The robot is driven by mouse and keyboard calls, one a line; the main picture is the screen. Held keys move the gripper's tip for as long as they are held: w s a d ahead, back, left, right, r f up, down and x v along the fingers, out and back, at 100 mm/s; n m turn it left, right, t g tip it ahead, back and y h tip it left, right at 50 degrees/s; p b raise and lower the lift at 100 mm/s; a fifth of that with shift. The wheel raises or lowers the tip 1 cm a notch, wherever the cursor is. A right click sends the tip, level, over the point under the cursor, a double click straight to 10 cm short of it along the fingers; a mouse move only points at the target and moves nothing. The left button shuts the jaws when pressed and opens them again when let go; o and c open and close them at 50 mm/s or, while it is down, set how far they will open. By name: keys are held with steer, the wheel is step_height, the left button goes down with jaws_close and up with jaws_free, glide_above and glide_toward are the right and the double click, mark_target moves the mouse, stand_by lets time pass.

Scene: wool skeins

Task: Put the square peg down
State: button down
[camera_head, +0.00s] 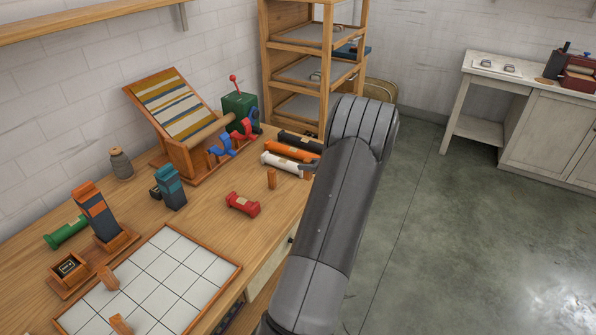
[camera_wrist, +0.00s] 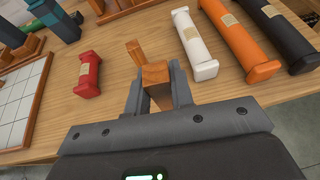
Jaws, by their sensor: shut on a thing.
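My gripper (camera_wrist: 157,88) is shut on a brown wooden peg (camera_wrist: 156,74) with a square end, seen between the two grey fingers in the wrist view. The wrist view does not clearly show whether this peg touches the wooden table (camera_wrist: 112,103) below.
A red skein (camera_wrist: 88,75) lies left of the gripper. White (camera_wrist: 194,44), orange (camera_wrist: 240,42) and black (camera_wrist: 282,32) skeins lie to the right. A white gridded board (camera_head: 160,283) with wooden pegs lies at the near left.

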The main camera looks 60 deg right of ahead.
steer(key=r+v, duration=0.1)
steer(key=v, duration=0.7)
steer(key=shift+d+r, duration=0.25)
steer(key=n+g+y, duration=0.4)
steer(key=n+y, duration=0.6)
steer(key=y, duration=0.1)
glide_above(183, 270)
step_height(183, 270, down, 6)
steer(key=shift+a+f, duration=0.1)
steer(key=shift+f, duration=1.9)
